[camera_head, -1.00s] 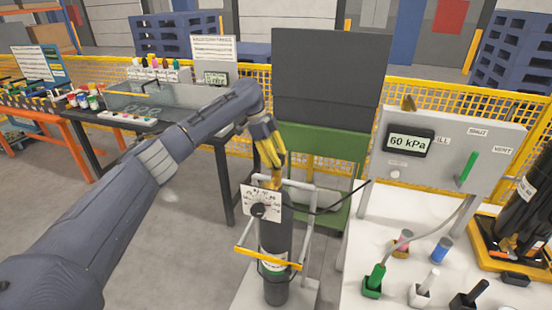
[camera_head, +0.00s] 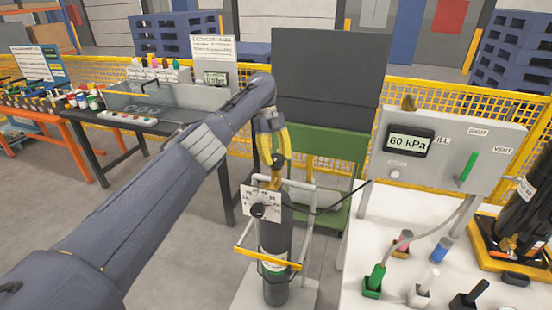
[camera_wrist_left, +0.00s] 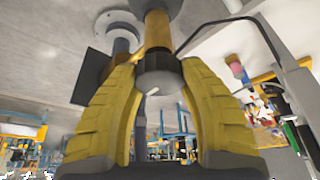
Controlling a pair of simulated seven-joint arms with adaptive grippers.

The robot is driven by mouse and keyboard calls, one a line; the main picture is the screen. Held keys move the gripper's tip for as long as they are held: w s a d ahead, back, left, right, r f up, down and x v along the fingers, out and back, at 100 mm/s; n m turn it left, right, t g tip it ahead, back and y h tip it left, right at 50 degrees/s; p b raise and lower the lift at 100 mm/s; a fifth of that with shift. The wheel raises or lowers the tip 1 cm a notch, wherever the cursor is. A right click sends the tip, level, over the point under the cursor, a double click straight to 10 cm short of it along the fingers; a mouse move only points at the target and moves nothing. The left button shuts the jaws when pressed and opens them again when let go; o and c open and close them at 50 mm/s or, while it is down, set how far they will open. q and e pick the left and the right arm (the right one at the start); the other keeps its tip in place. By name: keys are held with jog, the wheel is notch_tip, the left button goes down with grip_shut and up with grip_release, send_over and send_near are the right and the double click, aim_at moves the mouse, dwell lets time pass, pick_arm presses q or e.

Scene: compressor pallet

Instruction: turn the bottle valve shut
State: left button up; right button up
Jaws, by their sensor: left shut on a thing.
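The dark bottle (camera_head: 276,240) stands upright in a small wheeled stand, with a white dial plate (camera_head: 248,199) near its top. My left gripper (camera_head: 279,172) is directly above the bottle top, its yellow fingers pointing down. In the left wrist view, the round dark grey valve knob (camera_wrist_left: 158,75) sits between the two yellow fingertips, which are shut on it. My right gripper is not in view.
A white table (camera_head: 385,270) on the right carries a grey panel (camera_head: 455,140) reading 60 kPa, with a green lever. A black hose runs right from the bottle top. A green cart (camera_head: 325,145) stands behind, and a yellow mesh fence lies beyond.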

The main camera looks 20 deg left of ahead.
aim_at(277, 158)
pick_arm(q)
jog(key=shift+d+f+m, duration=0.2)
jog(key=shift+f+m, duration=0.05)
jog(key=shift+m, duration=0.15)
jog(key=o, duration=1.3)
jog(key=shift+r, duration=0.15)
jog(key=shift+c, duration=0.2)
jog(key=shift+a, duration=0.1)
jog(key=shift+r, duration=0.15)
notch_tip(277, 158, up, 10)
jog(key=shift+f, duration=0.1)
jog(key=shift+f, duration=0.1)
